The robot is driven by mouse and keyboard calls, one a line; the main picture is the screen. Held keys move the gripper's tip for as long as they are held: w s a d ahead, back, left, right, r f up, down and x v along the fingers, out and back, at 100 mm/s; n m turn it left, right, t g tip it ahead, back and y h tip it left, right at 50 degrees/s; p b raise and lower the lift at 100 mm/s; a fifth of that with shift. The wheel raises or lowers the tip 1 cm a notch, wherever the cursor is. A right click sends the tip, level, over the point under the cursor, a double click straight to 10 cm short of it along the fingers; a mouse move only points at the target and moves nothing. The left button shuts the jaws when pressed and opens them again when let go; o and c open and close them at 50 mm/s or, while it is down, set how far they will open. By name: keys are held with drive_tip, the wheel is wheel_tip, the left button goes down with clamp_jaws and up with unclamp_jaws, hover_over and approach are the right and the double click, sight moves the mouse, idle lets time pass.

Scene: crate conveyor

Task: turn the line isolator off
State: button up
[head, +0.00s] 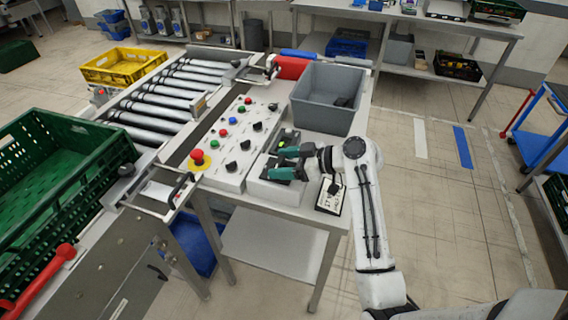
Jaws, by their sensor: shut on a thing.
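My gripper (276,164) has green fingers. It reaches left from the white arm, over a small light grey box (266,190) on the table beside the button panel. This box looks like the line isolator. The fingers are closed on a part at its top, apparently the isolator's handle. The fingers and wrist hide most of it, so I cannot tell which way it points. A dark part with a yellow-green mark (284,141) shows just behind the fingers.
The sloped control panel (231,172) with a red emergency button (197,156), knobs and coloured buttons stands left of my gripper. A grey bin (313,106) stands behind it. Open floor lies to the right.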

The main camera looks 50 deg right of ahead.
drive_tip(key=shift+f, duration=0.1)
drive_tip(key=o, duration=1)
drive_tip(key=shift+o, duration=0.2)
drive_tip(key=b+v, duration=0.2)
drive_tip(key=v, duration=0.8)
drive_tip(key=shift+s+r, duration=0.25)
drive_tip(key=shift+s, duration=0.1)
drive_tip(key=shift+d, duration=0.2)
